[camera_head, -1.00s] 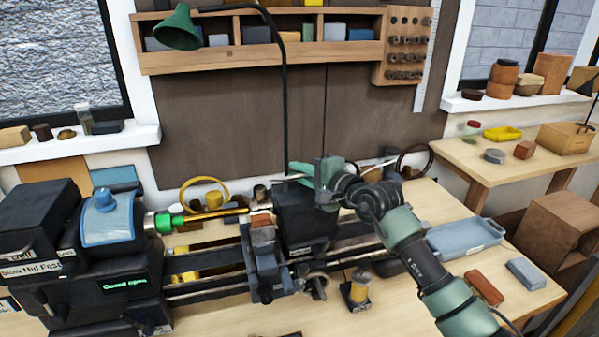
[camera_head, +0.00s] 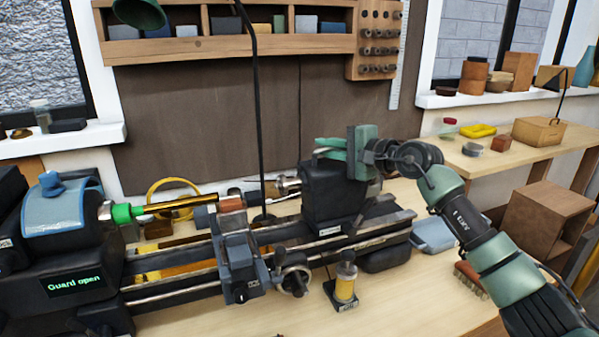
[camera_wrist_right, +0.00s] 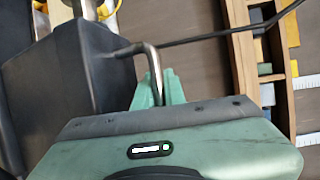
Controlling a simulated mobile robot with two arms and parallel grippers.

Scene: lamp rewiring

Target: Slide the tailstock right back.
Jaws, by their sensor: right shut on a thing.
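The tailstock (camera_head: 333,195) is a dark block on the lathe bed (camera_head: 385,228), standing apart from the carriage (camera_head: 235,260), with a short length of rail to its right. Its pale tip (camera_head: 285,186) points left, clear of the brass rod (camera_head: 180,205) in the chuck. My right gripper (camera_head: 332,152) is at the top of the tailstock. In the right wrist view the gripper (camera_wrist_right: 160,88) is shut on a bent metal lever (camera_wrist_right: 152,58) beside the tailstock's dark body (camera_wrist_right: 85,75). My left gripper is not in view.
The headstock display (camera_head: 75,285) reads "Guard open". An oil pot (camera_head: 345,282) stands in front of the bed. A blue-grey tray (camera_head: 433,236) and a brush (camera_head: 470,280) lie to the right. A lamp arm (camera_head: 258,110) rises behind the bed.

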